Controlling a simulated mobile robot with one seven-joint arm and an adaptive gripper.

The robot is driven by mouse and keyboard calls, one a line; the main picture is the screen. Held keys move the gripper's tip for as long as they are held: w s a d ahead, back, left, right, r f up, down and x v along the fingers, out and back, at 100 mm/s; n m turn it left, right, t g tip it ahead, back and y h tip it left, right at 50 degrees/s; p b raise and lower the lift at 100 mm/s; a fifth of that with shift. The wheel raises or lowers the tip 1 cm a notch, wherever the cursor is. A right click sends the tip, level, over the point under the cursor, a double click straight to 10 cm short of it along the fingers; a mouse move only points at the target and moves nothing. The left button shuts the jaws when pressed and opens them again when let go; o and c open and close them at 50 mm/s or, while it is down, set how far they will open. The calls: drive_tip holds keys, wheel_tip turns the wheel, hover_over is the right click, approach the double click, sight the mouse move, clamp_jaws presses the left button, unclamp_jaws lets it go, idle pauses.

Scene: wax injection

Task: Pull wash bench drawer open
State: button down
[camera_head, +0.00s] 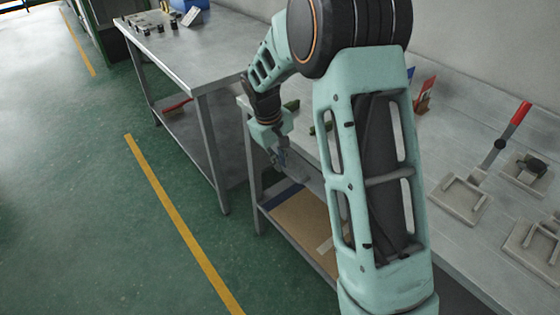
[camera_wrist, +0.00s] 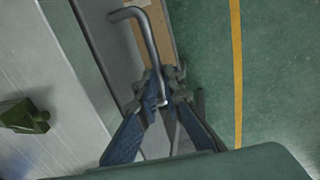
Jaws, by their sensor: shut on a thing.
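The wash bench (camera_head: 455,240) runs along the right of the head view, and its top fills the left of the wrist view (camera_wrist: 45,70). The grey drawer front (camera_wrist: 118,45) shows beside the bench edge in the wrist view. A bent metal bar handle (camera_wrist: 150,38) stands out from it. My gripper (camera_wrist: 164,88) is shut on the handle's near part, with one finger on each side. In the head view my gripper (camera_head: 281,158) is at the bench's front edge, near its far-left corner. My arm hides much of the front, so how far the drawer is out cannot be told.
A second metal table (camera_head: 190,60) stands at the back left. A lower shelf with a brown board (camera_head: 300,222) lies under the wash bench. A green item (camera_wrist: 24,116) lies on the bench top. The green floor (camera_head: 90,200) with a yellow line is clear at left.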

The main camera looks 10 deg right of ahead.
drive_tip(key=s+a, duration=0.5)
drive_tip(key=a, duration=0.3)
drive_tip(key=s+a+b, duration=0.1)
drive_tip(key=s+a, duration=0.4)
drive_tip(key=a, duration=0.3)
drive_tip(key=shift+a, duration=0.25)
drive_tip(key=c, duration=2.7)
unclamp_jaws()
drive_tip(key=shift+s+a, duration=0.25)
drive_tip(key=shift+a, duration=0.05)
drive_tip(key=o, duration=0.7)
drive_tip(key=shift+d+f, duration=0.1)
drive_tip(key=shift+c, duration=0.2)
wheel_tip(320, 180, up, 12)
drive_tip(key=s+a+p, duration=0.1)
drive_tip(key=a+p, duration=0.1)
drive_tip(key=p, duration=0.6)
drive_tip(key=shift+r, duration=0.25)
